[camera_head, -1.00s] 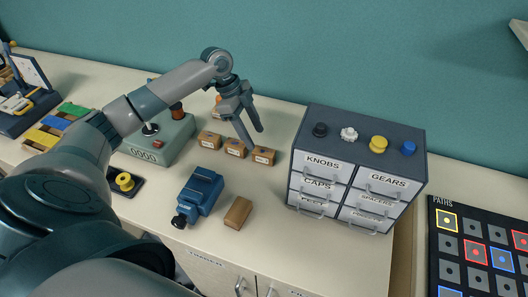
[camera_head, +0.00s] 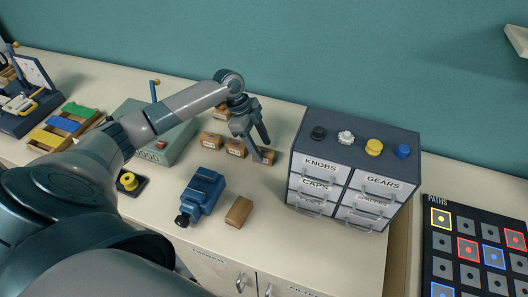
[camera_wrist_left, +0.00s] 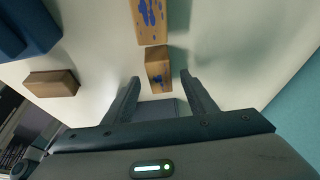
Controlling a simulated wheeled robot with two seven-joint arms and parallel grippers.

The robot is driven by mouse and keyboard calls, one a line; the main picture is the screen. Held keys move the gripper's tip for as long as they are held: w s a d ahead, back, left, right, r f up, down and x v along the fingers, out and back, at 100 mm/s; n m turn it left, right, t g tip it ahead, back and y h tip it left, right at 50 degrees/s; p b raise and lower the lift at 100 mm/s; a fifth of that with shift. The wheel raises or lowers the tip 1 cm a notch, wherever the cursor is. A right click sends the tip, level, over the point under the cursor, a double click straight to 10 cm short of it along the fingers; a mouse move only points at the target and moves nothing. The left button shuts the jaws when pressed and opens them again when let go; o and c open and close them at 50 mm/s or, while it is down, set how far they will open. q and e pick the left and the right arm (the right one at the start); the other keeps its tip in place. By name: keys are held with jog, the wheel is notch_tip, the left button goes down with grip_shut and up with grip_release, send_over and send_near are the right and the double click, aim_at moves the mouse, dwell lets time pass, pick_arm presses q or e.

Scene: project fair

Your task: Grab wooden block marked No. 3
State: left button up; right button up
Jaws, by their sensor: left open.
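Several small wooden blocks stand on the counter behind the blue device. In the head view they include a left block (camera_head: 211,140), a middle block (camera_head: 236,147) and a right block (camera_head: 268,157). Their marks are too small to read, so I cannot tell which is No. 3. My left gripper (camera_head: 261,151) is open, with its fingers pointing down at the right block and partly hiding it. In the left wrist view a marked block (camera_wrist_left: 159,72) shows between the open fingers (camera_wrist_left: 159,84), with a second marked block (camera_wrist_left: 150,20) beyond it. My right gripper is out of view.
A grey drawer cabinet (camera_head: 322,182) with knobs on top stands close to the right of the gripper. A blue device (camera_head: 203,190) and a plain wooden block (camera_head: 239,210) lie in front. A grey-green box (camera_head: 178,142) stands left. A patterned board (camera_head: 460,222) lies far right.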

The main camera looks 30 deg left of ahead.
aim_at(262, 150)
pick_arm(q)
jog(key=shift+d+f, duration=0.15)
jog(key=shift+f, duration=0.35)
jog(key=c, duration=1.2)
jog(key=shift+o, duration=0.2)
jog(key=shift+r, duration=0.15)
jog(key=shift+w+r+b, duration=0.1)
jog(key=shift+r+b, duration=0.35)
jog(key=shift+r, duration=0.2)
notch_tip(262, 150, up, 8)
jog(key=b, duration=0.2)
jog(key=shift+r+b, duration=0.25)
jog(key=shift+b, duration=0.15)
